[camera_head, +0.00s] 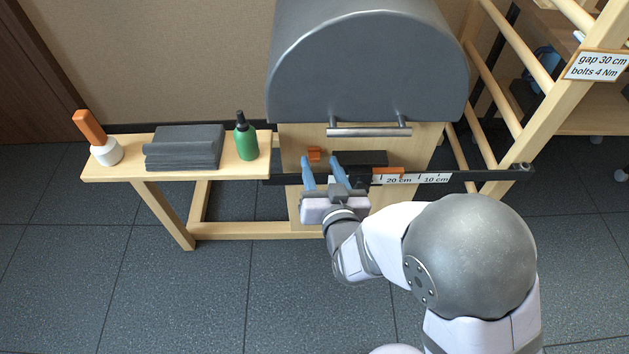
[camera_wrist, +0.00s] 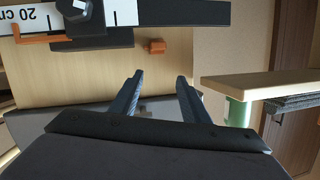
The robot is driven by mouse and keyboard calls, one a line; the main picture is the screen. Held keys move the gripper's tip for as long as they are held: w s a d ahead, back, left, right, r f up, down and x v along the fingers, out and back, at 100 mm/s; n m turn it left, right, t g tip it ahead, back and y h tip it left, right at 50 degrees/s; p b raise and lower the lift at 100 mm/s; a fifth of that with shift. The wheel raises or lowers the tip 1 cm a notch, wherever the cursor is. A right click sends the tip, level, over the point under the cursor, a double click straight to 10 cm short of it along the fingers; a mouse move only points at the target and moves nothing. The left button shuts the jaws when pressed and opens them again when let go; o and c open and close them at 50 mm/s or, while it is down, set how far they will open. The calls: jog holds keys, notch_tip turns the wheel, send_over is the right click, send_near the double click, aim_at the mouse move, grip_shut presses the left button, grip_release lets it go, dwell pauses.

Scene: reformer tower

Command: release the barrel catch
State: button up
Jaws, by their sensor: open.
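A large grey padded barrel (camera_head: 365,65) sits on a light wood box (camera_head: 300,208) with a metal handle bar (camera_head: 370,132) on its front. A small orange block (camera_head: 314,154), which looks like the catch, is on the wood face below the barrel; it also shows in the wrist view (camera_wrist: 156,46). My gripper (camera_head: 322,163) is open and empty, with its blue fingers pointing at the wood face. In the wrist view the orange block lies beyond the fingertips (camera_wrist: 160,76), apart from them and roughly between their lines. I cannot tell the remaining distance.
A dark rail with a white scale (camera_head: 428,179) and an orange pointer (camera_head: 388,171) runs beside my gripper. A black block (camera_head: 360,158) is behind it. A wood bench (camera_head: 172,171) at left bears a grey pad, a green bottle and an orange-handled tool. A ladder frame (camera_head: 540,100) stands at right.

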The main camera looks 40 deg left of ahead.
aim_at(314, 160)
notch_tip(314, 160, down, 6)
jog(key=s+t+b, duration=0.2)
jog(key=t+b, duration=0.2)
jog(key=b, duration=0.2)
jog(key=shift+b+x, duration=1.05)
jog(key=shift+x, duration=2.6)
